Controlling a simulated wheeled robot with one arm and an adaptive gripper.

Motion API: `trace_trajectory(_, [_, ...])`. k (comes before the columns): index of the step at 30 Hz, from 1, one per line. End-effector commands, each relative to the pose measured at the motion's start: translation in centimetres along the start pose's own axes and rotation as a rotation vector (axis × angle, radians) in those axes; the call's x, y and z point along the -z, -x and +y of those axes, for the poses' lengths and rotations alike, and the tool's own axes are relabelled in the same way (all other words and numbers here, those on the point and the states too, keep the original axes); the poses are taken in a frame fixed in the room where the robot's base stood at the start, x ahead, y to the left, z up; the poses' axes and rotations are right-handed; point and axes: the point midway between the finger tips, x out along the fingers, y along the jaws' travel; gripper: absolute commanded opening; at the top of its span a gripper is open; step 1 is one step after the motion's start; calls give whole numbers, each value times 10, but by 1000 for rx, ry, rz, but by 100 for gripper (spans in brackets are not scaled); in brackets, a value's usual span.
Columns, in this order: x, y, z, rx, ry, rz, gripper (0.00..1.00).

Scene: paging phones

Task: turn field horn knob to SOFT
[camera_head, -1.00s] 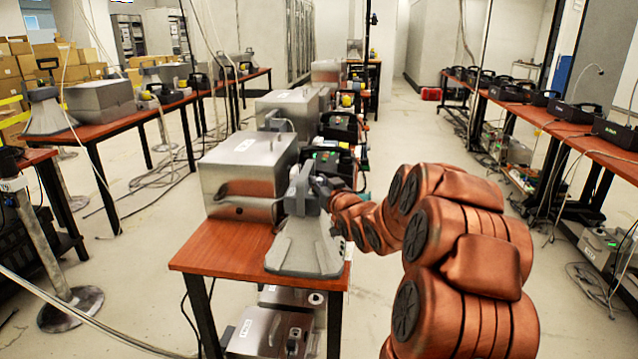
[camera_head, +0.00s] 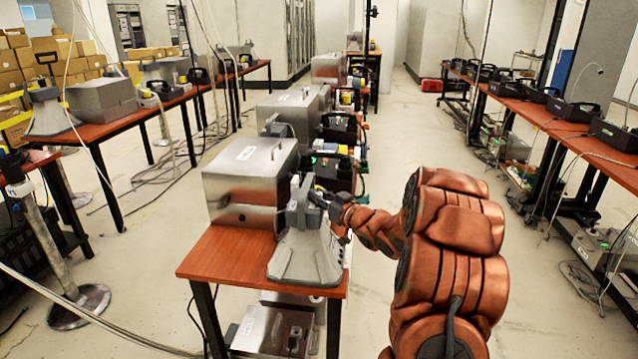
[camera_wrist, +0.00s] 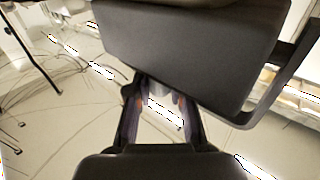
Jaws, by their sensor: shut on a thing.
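The grey field horn (camera_head: 305,257) stands on the front end of the wooden table, its flared mouth downward. My gripper (camera_head: 322,199) is at the right side of the horn's upper part. In the wrist view a large dark grey body (camera_wrist: 185,50), which looks like the horn's housing, fills the upper middle.
A silver metal case (camera_head: 250,180) stands directly left of the horn on the wooden table (camera_head: 225,258). Black phone units (camera_head: 335,170) stand behind my gripper. More metal cases (camera_head: 290,333) sit under the table.

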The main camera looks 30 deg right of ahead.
Motion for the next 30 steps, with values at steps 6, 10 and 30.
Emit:
trace_trajectory(6, [6,0,2,126,2,-3,0])
trace_trajectory(10, [6,0,2,205,1,-2,0])
trace_trajectory(30, [2,0,1,565,4,2,0])
